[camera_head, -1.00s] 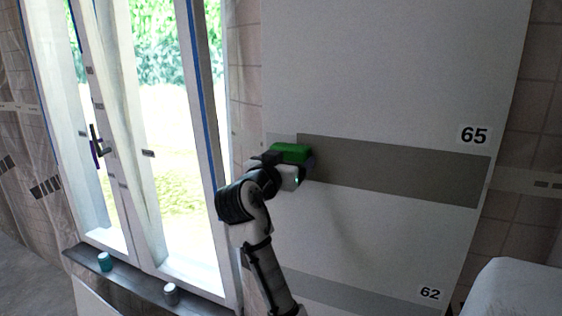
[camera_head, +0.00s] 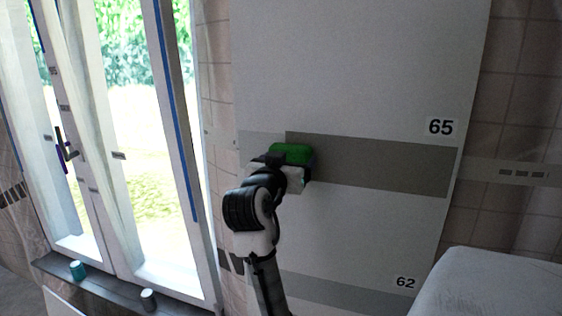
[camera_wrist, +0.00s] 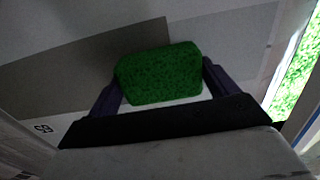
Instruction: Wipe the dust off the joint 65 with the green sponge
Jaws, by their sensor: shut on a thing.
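The green sponge (camera_head: 292,152) is held in my gripper (camera_head: 290,163) against or very near the wall panel. In the wrist view the sponge (camera_wrist: 160,74) sits between the two dark fingers of my gripper (camera_wrist: 162,84). Joint 65 is a horizontal band (camera_head: 385,166) across the panel, below the label 65 (camera_head: 440,127). Most of the band is dark grey-brown with dust. Its left end (camera_head: 258,146) is lighter grey, and the sponge is near the edge between the two. The dusty part (camera_wrist: 70,75) is left of the sponge in the wrist view. Exact contact cannot be told.
A lower band labelled 62 (camera_head: 405,282) is lighter grey. A window (camera_head: 120,150) stands left, its sill (camera_head: 110,292) holding a teal can (camera_head: 77,270) and a grey can (camera_head: 148,299). A pale covered object (camera_head: 490,285) stands at the lower right.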

